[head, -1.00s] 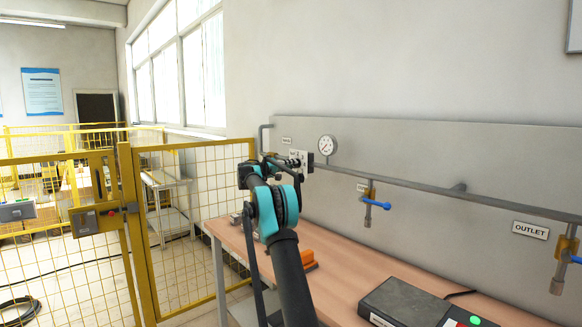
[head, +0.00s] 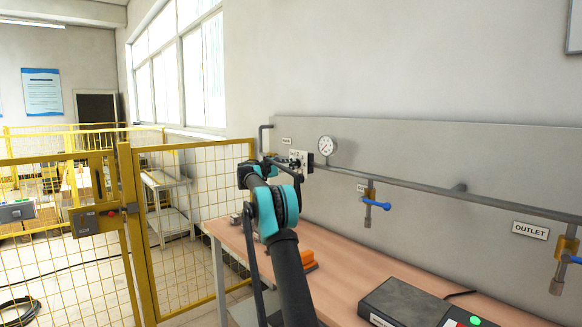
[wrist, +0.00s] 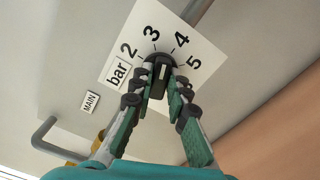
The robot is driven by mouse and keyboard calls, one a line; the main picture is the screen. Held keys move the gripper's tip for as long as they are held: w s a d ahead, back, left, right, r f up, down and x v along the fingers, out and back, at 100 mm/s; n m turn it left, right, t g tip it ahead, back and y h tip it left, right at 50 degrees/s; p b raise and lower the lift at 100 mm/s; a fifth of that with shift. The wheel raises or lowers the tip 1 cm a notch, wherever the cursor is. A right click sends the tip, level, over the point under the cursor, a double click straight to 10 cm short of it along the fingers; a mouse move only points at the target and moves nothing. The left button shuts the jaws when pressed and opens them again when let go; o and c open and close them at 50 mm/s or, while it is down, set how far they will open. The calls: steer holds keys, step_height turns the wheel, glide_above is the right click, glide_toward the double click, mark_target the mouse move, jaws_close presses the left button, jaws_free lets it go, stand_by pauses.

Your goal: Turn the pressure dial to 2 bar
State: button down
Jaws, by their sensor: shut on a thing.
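The pressure dial is a black round knob (wrist: 158,68) with a raised grip bar, on a white scale plate (wrist: 118,45) marked bar and 2, 3, 4, 5. My gripper (wrist: 160,84) is shut on the knob, with one finger on each side of the bar. The bar seems to point between 3 and 4, but its exact setting is hard to tell. In the head view the plate (head: 299,156) shows on the wall panel behind my gripper (head: 284,162); the knob is too small to read there.
A round gauge (head: 326,146) sits right of the plate, its reading too small to tell. A pipe (head: 425,187) with a blue-handled valve (head: 376,204) runs along the wall panel. The wooden table (head: 345,270) below holds a dark box (head: 400,302). A yellow fence (head: 190,180) stands left.

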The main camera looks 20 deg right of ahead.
steer(key=n, duration=1.3)
steer(key=shift+w+a+n, duration=0.1)
steer(key=shift+n, duration=0.2)
stand_by(0.4)
steer(key=c, duration=1.5)
jaws_free()
steer(key=v, duration=1.2)
